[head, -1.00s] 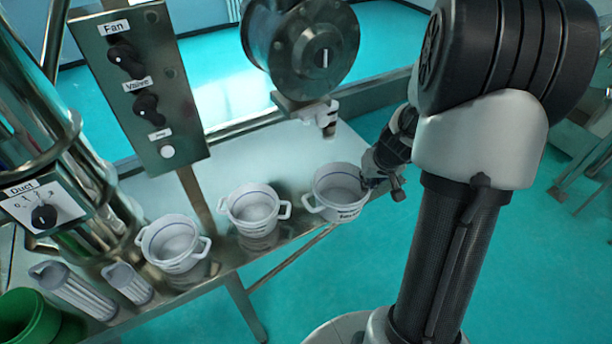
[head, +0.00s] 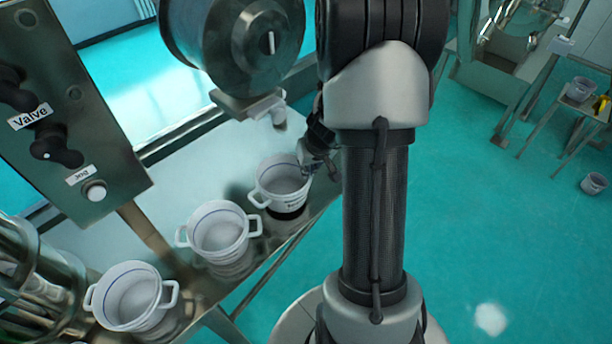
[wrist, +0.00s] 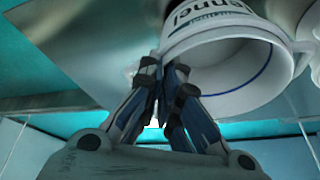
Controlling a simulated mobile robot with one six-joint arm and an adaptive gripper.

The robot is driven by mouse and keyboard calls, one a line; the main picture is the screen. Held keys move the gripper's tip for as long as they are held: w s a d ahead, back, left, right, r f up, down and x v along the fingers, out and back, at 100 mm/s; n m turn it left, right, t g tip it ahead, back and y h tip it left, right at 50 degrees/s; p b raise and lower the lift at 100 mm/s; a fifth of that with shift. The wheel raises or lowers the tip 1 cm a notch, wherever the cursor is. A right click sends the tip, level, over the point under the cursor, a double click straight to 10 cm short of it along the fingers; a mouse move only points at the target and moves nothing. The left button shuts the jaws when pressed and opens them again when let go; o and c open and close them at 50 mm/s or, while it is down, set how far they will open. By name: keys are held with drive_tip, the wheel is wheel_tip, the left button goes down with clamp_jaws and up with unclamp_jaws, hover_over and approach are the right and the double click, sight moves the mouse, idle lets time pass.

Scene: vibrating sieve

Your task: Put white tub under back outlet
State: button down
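A white tub (head: 283,185) with two handles and dark lettering is at the right end of the metal bench. A dark shadow shows under it, and it looks slightly raised. My gripper (head: 310,164) is at its right rim. In the wrist view, the fingertips (wrist: 165,72) are close together at the rim of the tub (wrist: 222,62), seemingly pinching it; the exact grip spot is partly hidden. Two similar white tubs, a middle one (head: 218,234) and a left one (head: 130,298), stand on the bench. I cannot tell which part is the back outlet.
A steel drum (head: 236,42) with a white nozzle (head: 266,106) hangs above the bench (head: 225,150). A control panel (head: 70,120) stands at left. At far right are a metal machine (head: 490,75), a small tub (head: 580,89) on a stand and another (head: 594,183) on the floor. Open floor lies between.

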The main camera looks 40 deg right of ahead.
drive_tip(key=shift+f+b, duration=0.3)
drive_tip(key=shift+f, duration=0.65)
drive_tip(key=shift+f+b, duration=0.25)
drive_tip(key=shift+b, duration=0.05)
drive_tip(key=c, duration=1.8)
unclamp_jaws()
drive_tip(key=shift+r, duration=0.15)
